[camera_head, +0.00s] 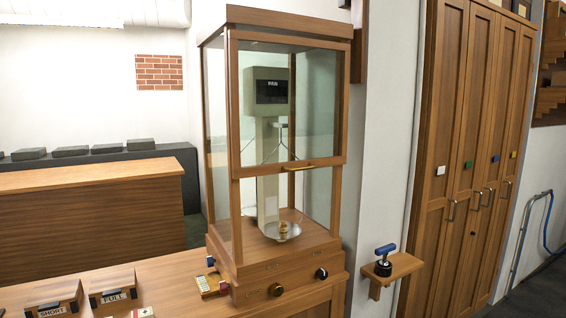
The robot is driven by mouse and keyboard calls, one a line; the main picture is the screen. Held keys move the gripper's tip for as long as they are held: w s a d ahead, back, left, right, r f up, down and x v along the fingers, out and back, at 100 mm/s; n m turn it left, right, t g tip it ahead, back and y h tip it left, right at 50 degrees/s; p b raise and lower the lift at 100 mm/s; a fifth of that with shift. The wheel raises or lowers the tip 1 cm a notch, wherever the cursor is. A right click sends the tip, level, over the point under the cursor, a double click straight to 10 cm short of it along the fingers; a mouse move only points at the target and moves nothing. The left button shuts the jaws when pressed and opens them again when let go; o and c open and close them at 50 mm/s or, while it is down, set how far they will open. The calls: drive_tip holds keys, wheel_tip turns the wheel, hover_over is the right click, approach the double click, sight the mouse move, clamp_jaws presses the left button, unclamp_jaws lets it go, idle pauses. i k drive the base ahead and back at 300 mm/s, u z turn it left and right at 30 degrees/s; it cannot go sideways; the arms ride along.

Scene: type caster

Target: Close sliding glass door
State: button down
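A wood-framed glass case (237,192) stands on the wooden counter. Its sliding glass door (318,112) is the framed front pane, with a brass handle (300,167) along its bottom rail. The door sits raised, its bottom rail well above the base, leaving an open gap in the lower front. Inside is a pale scale (268,140) with a dark display and a hanging pan (282,231) with small brass-coloured items on it. My gripper is not in view.
Knobs (321,273) are on the case's base. A small tray (211,285) and boxes labelled SHORT (52,300) and FULL (112,288) are left of it. A wall shelf (397,268) with a blue-handled stamp (384,258) projects at right, before wooden lockers (470,130).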

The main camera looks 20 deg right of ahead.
sight(239, 172)
drive_tip(key=u, duration=0.15)
drive_tip(key=i, duration=1)
drive_tip(key=u, duration=0.05)
